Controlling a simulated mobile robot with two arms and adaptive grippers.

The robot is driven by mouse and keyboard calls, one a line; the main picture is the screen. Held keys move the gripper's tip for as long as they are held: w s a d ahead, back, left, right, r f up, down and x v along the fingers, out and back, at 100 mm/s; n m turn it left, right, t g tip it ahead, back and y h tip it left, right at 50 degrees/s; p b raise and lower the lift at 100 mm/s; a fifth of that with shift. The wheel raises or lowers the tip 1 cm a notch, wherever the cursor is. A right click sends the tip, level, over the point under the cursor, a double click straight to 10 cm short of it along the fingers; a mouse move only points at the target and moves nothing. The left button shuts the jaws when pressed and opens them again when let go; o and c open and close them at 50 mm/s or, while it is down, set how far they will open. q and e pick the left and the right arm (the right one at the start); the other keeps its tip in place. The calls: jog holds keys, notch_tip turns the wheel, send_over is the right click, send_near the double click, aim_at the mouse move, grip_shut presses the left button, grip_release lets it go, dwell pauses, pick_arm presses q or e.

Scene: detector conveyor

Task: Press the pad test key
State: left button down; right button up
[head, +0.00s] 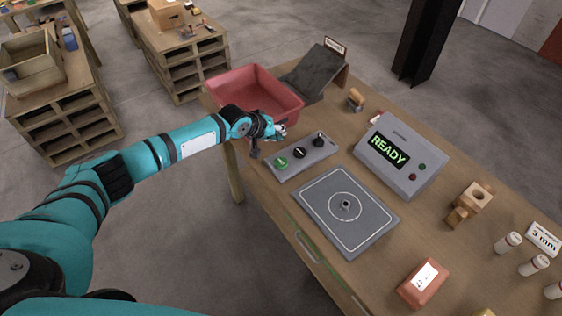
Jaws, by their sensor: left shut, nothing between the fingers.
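A grey key strip (307,164) lies on the wooden table, with a green round key (281,162), a black round key (300,153) and a black knob (319,140) in a row. Their labels are too small to read, so I cannot tell which is the pad test key. Behind the strip's right end is a grey box with a lit READY display (388,151). A dark grey pad (322,223) with a white ring and a small metal piece at its centre lies in front. My left gripper (268,136) is shut and empty, above the table just behind the green key. My right gripper is out of view.
A red bin (262,82) stands close behind my left gripper, beside a dark sloped plate (314,72). A wooden-handled stamp (355,99), a wooden block stand (470,200), a red-brown box (424,282) and several white cylinders stand rightward.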

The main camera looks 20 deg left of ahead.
pick_arm(q)
jog(key=b, duration=0.7)
send_over(279, 161)
notch_tip(279, 161, down, 8)
jog(key=shift+w+f, duration=0.1)
jog(key=shift+f+b, duration=0.35)
jog(key=shift+b, duration=0.05)
dwell(0.9)
jog(key=shift+f, duration=0.4)
jog(key=shift+f+b, duration=0.45)
jog(key=shift+b, duration=0.05)
dwell(0.4)
dwell(0.3)
jog(key=shift+r+p, duration=0.85)
jog(key=shift+r, duration=0.05)
jog(key=shift+r, duration=0.1)
